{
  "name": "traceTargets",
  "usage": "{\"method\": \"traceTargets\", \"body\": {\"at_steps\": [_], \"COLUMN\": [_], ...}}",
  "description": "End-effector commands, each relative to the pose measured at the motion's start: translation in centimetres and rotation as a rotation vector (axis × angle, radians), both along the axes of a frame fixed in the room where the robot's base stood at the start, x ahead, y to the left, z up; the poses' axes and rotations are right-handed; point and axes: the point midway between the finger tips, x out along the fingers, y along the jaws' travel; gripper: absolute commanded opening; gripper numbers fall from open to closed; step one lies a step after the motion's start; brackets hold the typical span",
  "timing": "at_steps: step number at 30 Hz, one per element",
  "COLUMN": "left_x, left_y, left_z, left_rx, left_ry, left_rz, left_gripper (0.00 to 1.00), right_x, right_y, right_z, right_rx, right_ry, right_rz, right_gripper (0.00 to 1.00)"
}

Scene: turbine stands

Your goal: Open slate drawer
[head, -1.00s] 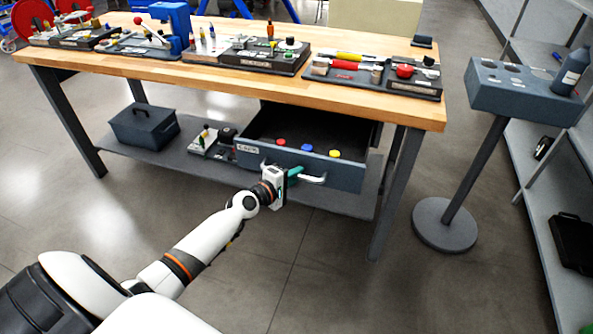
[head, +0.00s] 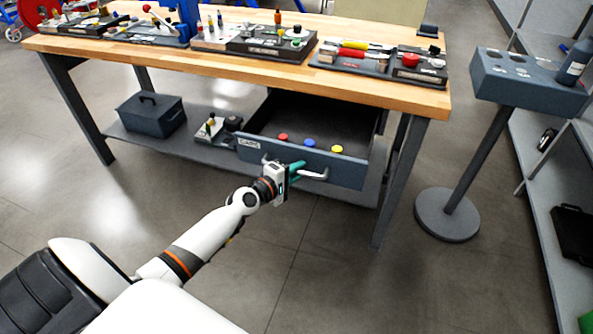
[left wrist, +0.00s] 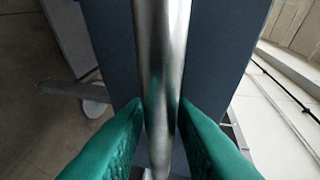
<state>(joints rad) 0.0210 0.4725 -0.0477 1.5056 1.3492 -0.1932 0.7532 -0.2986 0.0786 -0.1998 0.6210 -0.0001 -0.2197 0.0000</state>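The slate drawer (head: 315,167) under the wooden workbench stands well open in the head view, with its dark interior showing from above. A label is on the left of its front, and a bar-shaped metal handle (head: 313,175) runs across it. My left gripper (head: 295,171) is at this handle, its green fingers closed around the bar. In the left wrist view, the handle (left wrist: 162,60) passes between the two green fingertips (left wrist: 161,108), one against each side. Red, blue and yellow round pieces (head: 309,142) show in the drawer. My right gripper is not in view.
The workbench top (head: 200,55) carries several tool trays. A lidded slate box (head: 150,115) stands on the lower shelf. A slate pedestal stand (head: 525,82) is at the right, beside grey shelving (head: 540,190). The floor before the drawer is clear apart from my arm.

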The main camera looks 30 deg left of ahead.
Motion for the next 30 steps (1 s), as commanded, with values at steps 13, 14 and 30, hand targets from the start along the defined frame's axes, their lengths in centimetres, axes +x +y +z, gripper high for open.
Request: {"method": "traceTargets", "body": {"at_steps": [13, 14, 30], "left_x": [-3.5, -4.2, -11.6], "left_y": [0.5, 0.7, 1.9], "left_z": [0.6, 0.6, 2.1], "left_rx": [0.001, 0.002, 0.000], "left_ry": [0.003, 0.004, 0.001], "left_rz": [-0.001, 0.000, 0.000], "left_gripper": [0.23, 0.23, 0.23], "right_x": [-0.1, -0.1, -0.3], "right_y": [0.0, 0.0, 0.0], "right_z": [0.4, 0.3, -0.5], "right_rx": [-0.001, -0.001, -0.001], "right_ry": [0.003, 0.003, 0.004], "right_rz": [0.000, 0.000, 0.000], "right_gripper": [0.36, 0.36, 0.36]}}
